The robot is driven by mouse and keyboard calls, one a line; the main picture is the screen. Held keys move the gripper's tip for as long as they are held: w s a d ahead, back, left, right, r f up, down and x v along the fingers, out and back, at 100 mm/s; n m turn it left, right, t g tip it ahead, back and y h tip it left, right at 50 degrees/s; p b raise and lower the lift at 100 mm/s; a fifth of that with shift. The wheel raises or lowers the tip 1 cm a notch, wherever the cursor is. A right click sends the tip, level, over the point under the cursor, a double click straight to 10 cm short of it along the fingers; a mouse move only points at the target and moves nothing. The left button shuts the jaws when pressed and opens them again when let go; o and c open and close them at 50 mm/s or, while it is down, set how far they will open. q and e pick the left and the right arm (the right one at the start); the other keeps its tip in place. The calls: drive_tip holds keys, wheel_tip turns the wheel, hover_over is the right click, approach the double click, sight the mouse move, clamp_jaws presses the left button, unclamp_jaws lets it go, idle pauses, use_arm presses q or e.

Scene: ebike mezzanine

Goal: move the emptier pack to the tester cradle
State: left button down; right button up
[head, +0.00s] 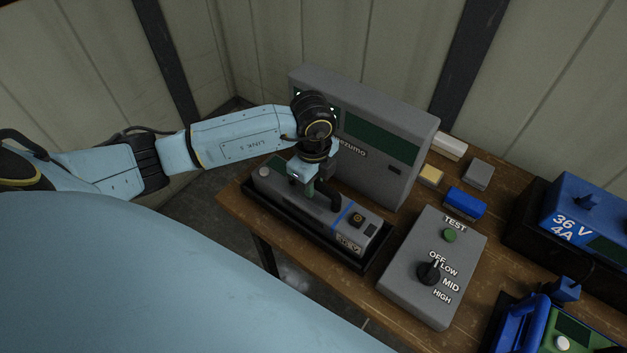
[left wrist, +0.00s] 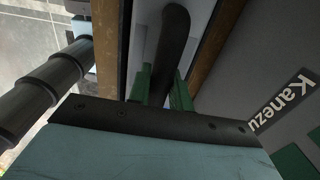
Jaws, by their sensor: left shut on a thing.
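The grey battery pack (head: 357,231) has a blue stripe, a black handle and a small dark square fitting on top. It lies in the black tester cradle (head: 376,253) on the wooden bench, and appears flat in it. My left gripper (head: 306,188) is above the pack, shut on its handle. In the left wrist view its green fingers (left wrist: 160,88) stand on both sides of the black handle (left wrist: 173,40). The pack's underside is hidden, so I cannot tell whether it is fully seated. My right gripper is not in view.
The tall grey tester housing (head: 385,160) stands right behind the cradle. A grey control box (head: 440,270) with a green TEST button and a dial is to its right. Small blocks, including a blue one (head: 465,204), lie behind. A blue 36 V charger (head: 590,220) is far right.

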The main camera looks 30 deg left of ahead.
use_arm(q)
drive_tip(key=c, duration=1.2)
unclamp_jaws()
drive_tip(key=shift+s+f, duration=0.25)
wheel_tip(320, 180, up, 14)
drive_tip(key=shift+w+f+b, duration=0.1)
drive_tip(key=shift+b, duration=0.35)
